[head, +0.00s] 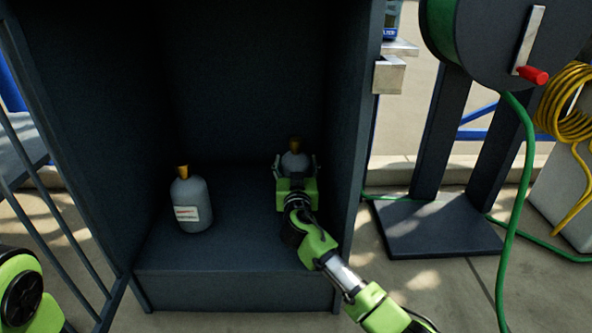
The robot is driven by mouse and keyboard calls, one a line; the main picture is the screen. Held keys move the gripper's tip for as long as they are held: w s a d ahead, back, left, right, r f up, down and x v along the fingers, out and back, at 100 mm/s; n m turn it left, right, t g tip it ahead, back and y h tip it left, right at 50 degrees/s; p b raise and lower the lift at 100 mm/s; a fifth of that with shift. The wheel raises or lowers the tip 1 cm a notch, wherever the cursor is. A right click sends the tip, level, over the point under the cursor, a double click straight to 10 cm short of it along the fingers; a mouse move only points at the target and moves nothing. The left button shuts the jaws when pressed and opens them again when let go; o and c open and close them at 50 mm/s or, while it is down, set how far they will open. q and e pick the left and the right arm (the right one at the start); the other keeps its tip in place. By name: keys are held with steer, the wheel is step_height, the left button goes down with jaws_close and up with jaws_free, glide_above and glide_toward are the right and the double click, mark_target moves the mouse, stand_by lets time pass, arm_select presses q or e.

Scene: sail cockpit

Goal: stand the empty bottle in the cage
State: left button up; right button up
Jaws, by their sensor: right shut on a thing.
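The cage (230,290) is a dark box with an open front and a raised floor. My right gripper (295,170) reaches inside it on the right and is shut on a grey bottle (294,161) with a brownish-orange top. The bottle looks upright; its lower part is hidden behind the gripper, so I cannot tell whether it touches the floor. A second grey bottle (190,212) with an orange top and a white label stands upright on the cage floor at the left. My left gripper is not in view.
A barred door (62,215) stands open at the left. Right of the cage are a hose reel (490,40) on a dark stand, a hanging green hose (520,190) and a coiled yellow cable (565,105). The cage floor between the bottles is clear.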

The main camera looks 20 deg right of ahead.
steer(key=shift+r, duration=0.2)
steer(key=o, duration=1.8)
steer(key=shift+f, duration=0.2)
steer(key=shift+o, duration=0.2)
steer(key=shift+s+a+r+p, duration=0.1)
steer(key=shift+s+p, duration=0.1)
steer(key=shift+p, duration=0.1)
steer(key=p+v, duration=0.4)
steer(key=v, duration=0.3)
